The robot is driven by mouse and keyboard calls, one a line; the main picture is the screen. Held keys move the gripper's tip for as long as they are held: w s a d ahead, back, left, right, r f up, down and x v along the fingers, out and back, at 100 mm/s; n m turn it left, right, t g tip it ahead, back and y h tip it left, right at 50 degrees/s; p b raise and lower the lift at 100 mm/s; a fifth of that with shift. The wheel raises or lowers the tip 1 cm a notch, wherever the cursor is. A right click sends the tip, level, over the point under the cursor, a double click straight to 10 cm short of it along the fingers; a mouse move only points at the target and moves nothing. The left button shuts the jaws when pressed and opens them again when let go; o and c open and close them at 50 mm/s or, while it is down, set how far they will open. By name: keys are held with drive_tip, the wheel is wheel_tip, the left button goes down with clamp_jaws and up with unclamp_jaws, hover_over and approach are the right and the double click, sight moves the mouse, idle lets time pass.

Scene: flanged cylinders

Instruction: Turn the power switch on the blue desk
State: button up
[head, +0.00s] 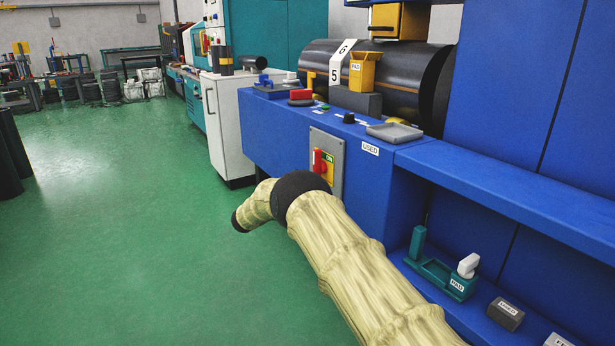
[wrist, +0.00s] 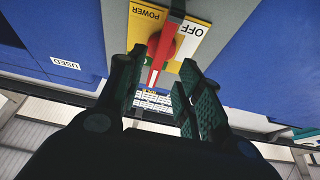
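The power switch shows in the head view as a red handle (head: 318,161) on a yellow plate, set in a grey panel (head: 335,146) on the front of the blue desk (head: 275,135). My gripper (wrist: 162,60) is open, with one dark green finger on each side of the handle in that picture. I cannot tell whether the fingers touch it. In the head view my gripper is not visible; my arm stands in front of the desk below the panel.
The desk top holds a grey tray (head: 395,132), a grey block with a yellow holder (head: 364,72) and small parts. A white cabinet (head: 228,120) stands left of the desk. A lower blue shelf at right carries a teal fixture (head: 440,272). Green floor (head: 130,210) at left is open.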

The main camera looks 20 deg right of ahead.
drive_tip(key=v, duration=0.6)
drive_tip(key=shift+a+f, duration=0.1)
drive_tip(key=shift+f, duration=0.05)
